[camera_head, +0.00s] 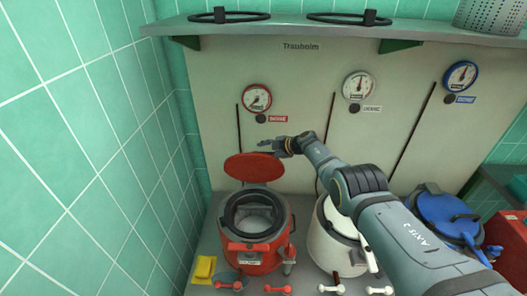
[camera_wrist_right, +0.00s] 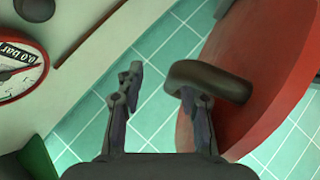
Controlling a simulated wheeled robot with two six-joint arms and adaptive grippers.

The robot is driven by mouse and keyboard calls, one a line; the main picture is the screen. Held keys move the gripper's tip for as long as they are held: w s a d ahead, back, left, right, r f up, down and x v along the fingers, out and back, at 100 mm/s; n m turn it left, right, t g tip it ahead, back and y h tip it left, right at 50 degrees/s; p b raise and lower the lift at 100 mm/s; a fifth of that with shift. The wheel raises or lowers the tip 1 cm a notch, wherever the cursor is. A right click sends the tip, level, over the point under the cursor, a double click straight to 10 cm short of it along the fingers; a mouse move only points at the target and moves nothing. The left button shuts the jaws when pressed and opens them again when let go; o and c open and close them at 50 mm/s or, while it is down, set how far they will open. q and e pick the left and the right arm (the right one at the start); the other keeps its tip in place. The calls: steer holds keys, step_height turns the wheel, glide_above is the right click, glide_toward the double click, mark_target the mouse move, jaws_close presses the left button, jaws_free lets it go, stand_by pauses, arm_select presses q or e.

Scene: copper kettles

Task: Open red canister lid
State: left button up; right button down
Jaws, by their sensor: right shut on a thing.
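The red canister (camera_head: 258,238) stands at the left on the grey counter in the head view. Its round mouth shows a dark ring, open from above. The red lid (camera_head: 252,167) is tilted up behind the mouth; its red face fills the right of the wrist view (camera_wrist_right: 270,70). The lid's dark handle (camera_wrist_right: 212,80) lies at the right finger in the wrist view. My right gripper (camera_head: 270,147) is at the upper right of the lid and is shut on this handle; it also shows in the wrist view (camera_wrist_right: 158,85). My left gripper is out of view.
A white canister (camera_head: 327,240) stands in the middle, partly behind my right arm. A blue-lidded canister (camera_head: 447,215) is at the right. Dial gauges, one with a red rim (camera_head: 257,98), hang on the back panel. A yellow sponge-like block (camera_head: 204,267) lies at front left.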

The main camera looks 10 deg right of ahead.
steer(key=shift+w+d+r, duration=0.2)
steer(key=shift+w+d, duration=0.05)
steer(key=shift+d, duration=0.05)
stand_by(0.4)
steer(key=c, duration=1.5)
jaws_free()
steer(key=shift+w+f, duration=0.15)
steer(key=shift+f, duration=0.15)
steer(key=shift+c, duration=0.6)
